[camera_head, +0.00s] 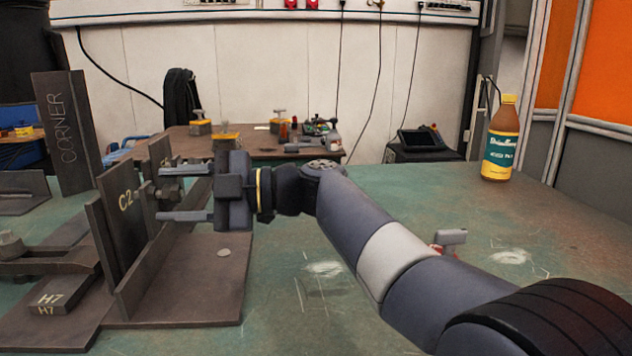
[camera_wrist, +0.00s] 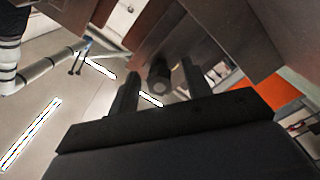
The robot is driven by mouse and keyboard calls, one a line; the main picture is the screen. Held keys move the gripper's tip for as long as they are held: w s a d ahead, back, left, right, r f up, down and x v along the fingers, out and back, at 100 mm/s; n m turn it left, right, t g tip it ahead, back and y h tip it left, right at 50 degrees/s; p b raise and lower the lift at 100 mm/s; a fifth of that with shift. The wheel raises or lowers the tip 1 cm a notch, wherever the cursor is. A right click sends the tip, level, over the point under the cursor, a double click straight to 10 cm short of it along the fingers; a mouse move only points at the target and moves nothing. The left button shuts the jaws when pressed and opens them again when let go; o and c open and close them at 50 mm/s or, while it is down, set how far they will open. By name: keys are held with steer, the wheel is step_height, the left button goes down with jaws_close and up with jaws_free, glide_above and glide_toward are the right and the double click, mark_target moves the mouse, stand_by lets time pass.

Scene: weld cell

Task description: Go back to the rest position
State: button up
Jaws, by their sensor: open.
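My gripper (camera_head: 160,193) is open and points left at the upright dark plate marked C2 (camera_head: 124,203). Its two fingers sit one above the other, with a gap between them. A dark round bolt or knob (camera_head: 147,190) sticks out from the plate, level with that gap. In the wrist view the knob (camera_wrist: 160,78) shows between the fingers of my gripper (camera_wrist: 160,85), and I see no contact. My arm reaches in from the lower right, above the table. Whether the fingertips touch the plate is unclear.
The fixture's base plate (camera_head: 205,282) lies under my gripper. A dark CORNER plate (camera_head: 66,130) and an H7 block (camera_head: 62,297) stand left. A yellow-capped bottle (camera_head: 501,140) stands at the right on the green table (camera_head: 420,195). A small clamp-like item (camera_head: 450,240) is partly behind my arm.

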steer(key=shift+d+m, duration=0.15)
steer(key=shift+m, duration=0.25)
